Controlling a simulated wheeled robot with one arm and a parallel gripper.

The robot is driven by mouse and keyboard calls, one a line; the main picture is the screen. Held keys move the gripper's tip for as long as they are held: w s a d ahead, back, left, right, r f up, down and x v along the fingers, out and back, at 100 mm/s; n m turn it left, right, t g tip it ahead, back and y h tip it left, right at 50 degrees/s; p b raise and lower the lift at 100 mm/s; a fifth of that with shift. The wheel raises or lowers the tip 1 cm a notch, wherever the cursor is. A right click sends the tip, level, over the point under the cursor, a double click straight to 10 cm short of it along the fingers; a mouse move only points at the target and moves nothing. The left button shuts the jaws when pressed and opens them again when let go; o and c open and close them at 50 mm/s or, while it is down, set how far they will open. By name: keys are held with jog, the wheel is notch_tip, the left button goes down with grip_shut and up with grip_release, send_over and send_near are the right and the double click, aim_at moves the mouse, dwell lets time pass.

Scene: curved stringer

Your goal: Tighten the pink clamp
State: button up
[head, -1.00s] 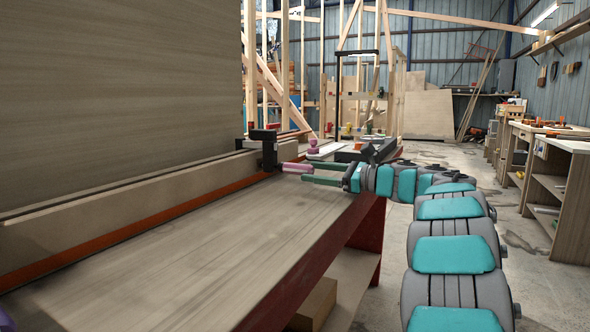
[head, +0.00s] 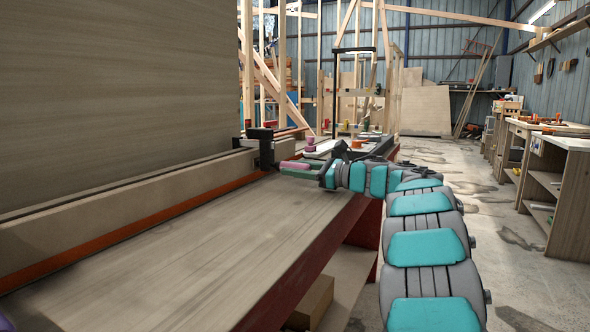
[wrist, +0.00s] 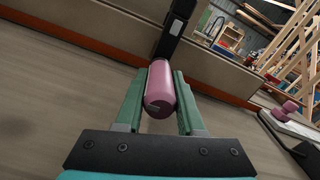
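The pink clamp's cylindrical pink handle (wrist: 160,95) points toward me in the wrist view. It also shows in the head view (head: 296,165). Its black bar and jaw (head: 264,148) sit at the edge of the long wooden board by the large panel. My gripper (wrist: 160,80) has its two green fingers on either side of the handle, close against it with hardly any gap. In the head view my gripper (head: 294,168) reaches in from the right, and the handle is partly hidden by the fingers.
The wooden tabletop (head: 180,250) is clear in front of the clamp. Another pink object (wrist: 286,109) lies farther along the table, beyond my gripper; it also shows in the head view (head: 310,144). Workbenches (head: 560,170) stand at the right, with open floor between.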

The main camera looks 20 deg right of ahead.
grip_shut()
jog(key=shift+m+b, duration=0.3)
jog(key=shift+b, duration=0.05)
jog(key=shift+m+b, duration=0.6)
jog(key=shift+m, duration=0.3)
jog(key=m, duration=0.3)
jog(key=shift+r+m, duration=0.1)
jog(key=shift+m, duration=0.2)
jog(key=m+p, duration=0.2)
jog(key=m, duration=0.1)
jog(key=shift+r+m, duration=0.15)
jog(key=shift+m, duration=0.25)
jog(key=m+p, duration=0.2)
jog(key=m, duration=0.1)
jog(key=shift+m, duration=0.3)
jog(key=shift+m+p, duration=1.9)
jog(key=shift+m, duration=0.4)
